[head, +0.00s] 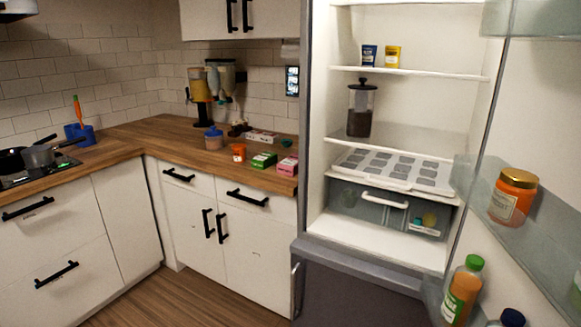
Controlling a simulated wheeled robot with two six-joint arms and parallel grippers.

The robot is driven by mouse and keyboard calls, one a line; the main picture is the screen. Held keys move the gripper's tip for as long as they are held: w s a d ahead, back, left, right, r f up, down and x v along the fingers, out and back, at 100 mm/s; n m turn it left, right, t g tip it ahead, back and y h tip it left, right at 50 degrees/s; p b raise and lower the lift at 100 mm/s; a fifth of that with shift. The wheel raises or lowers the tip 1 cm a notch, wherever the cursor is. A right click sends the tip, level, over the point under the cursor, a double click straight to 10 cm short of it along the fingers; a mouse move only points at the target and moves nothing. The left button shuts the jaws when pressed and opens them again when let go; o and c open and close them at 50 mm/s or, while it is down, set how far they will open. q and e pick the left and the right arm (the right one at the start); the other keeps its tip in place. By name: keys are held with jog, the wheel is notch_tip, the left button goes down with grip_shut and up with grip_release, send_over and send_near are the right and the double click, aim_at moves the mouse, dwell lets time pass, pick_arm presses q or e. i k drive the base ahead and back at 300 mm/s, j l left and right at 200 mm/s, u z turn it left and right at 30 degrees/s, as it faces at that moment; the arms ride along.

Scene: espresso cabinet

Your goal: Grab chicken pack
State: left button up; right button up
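No pack can be read as chicken at this size. In the open fridge (318,110), a small dark blue pack (369,55) and a yellow pack (392,57) stand side by side on the upper shelf. On the wooden counter, a green box (263,160) and a pink box (288,165) lie near the right end. Small items, one of them yellow (429,219), show in the clear drawer (385,207) low in the fridge; they are too small to name. Neither of my grippers is in view.
The fridge door stands open at right, holding an orange jar (511,197) and a green-capped bottle (463,290). A dark-filled jar (361,109) and a white tray (392,168) are on the shelves. Pans (42,155) sit on the stove. The wooden floor (170,300) is clear.

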aim_at(289, 166)
jog(key=i+j, duration=0.3)
jog(key=i, duration=0.4)
jog(key=i+j+z, duration=0.15)
jog(key=i, duration=0.35)
jog(key=i+j, duration=0.1)
jog(key=i, duration=0.4)
jog(key=l+z, duration=0.05)
